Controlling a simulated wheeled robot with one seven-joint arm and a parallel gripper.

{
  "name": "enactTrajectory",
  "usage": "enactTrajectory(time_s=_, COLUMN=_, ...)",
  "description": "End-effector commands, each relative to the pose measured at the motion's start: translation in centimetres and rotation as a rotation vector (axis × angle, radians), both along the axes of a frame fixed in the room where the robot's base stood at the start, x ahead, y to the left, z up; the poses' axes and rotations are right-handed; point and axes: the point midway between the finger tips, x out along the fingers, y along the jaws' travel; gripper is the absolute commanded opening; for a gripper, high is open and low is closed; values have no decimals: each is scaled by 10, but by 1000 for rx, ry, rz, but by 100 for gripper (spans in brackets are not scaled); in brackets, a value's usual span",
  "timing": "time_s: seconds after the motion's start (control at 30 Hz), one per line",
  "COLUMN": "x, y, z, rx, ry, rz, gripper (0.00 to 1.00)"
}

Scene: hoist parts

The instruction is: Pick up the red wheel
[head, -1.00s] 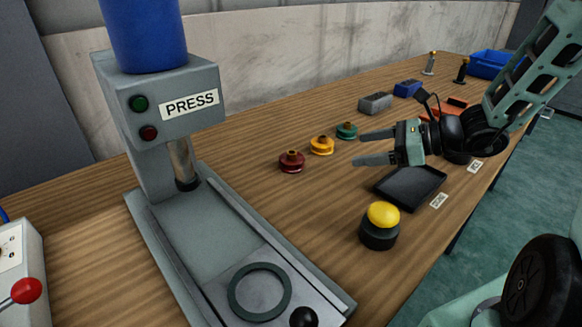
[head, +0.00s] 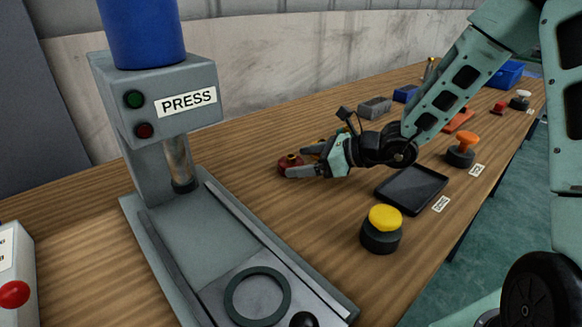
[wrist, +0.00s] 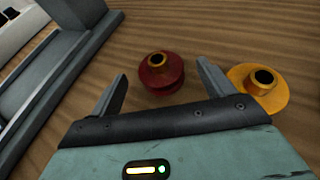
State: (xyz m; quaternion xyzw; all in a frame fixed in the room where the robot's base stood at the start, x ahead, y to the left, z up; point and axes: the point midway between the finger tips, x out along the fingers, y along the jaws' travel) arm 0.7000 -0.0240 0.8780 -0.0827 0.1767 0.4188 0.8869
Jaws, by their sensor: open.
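The red wheel (head: 289,166) stands on the wooden table, to the right of the press; it has a brass hub with a dark hole. In the wrist view the red wheel (wrist: 161,74) sits just beyond and between the tips of my open fingers. My gripper (head: 297,163) is low over the table at the wheel, and its fingers partly hide it in the head view. In the wrist view my gripper (wrist: 160,82) is empty, with the right fingertip between the red wheel and the yellow wheel (wrist: 260,88).
The grey press (head: 165,130) stands to the left, its base edge near my left finger in the wrist view. Grey (head: 375,108) and blue blocks lie behind. The green wheel is hidden behind my gripper.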

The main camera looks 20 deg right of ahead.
Motion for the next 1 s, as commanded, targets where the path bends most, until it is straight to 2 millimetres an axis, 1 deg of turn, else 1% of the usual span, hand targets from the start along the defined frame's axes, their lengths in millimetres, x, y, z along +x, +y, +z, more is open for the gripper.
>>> enactTrajectory(time_s=0.03, x=4, y=6, z=-4, rx=2, ry=0, rz=3, gripper=81)
enactTrajectory(time_s=0.13, x=10, y=13, z=-7, rx=1, ry=-1, rz=2, gripper=81)
enactTrajectory(time_s=0.4, x=13, y=15, z=-8, rx=-1, ry=-1, rz=-1, gripper=81)
enactTrajectory(time_s=0.43, x=13, y=15, z=-8, rx=-1, ry=-1, rz=-1, gripper=78)
enactTrajectory(time_s=0.47, x=13, y=15, z=-8, rx=-1, ry=-1, rz=-1, gripper=70)
enactTrajectory(time_s=0.5, x=13, y=15, z=-8, rx=-1, ry=-1, rz=-1, gripper=58)
enactTrajectory(time_s=0.57, x=12, y=15, z=-8, rx=-1, ry=-1, rz=-1, gripper=42)
enactTrajectory(time_s=0.6, x=12, y=15, z=-8, rx=-1, ry=-1, rz=-1, gripper=31)
enactTrajectory(time_s=0.67, x=12, y=15, z=-8, rx=-1, ry=-1, rz=-1, gripper=14)
enactTrajectory(time_s=0.87, x=13, y=15, z=-7, rx=0, ry=-4, rz=0, gripper=14)
enactTrajectory(time_s=1.0, x=13, y=15, z=2, rx=-1, ry=-6, rz=1, gripper=14)
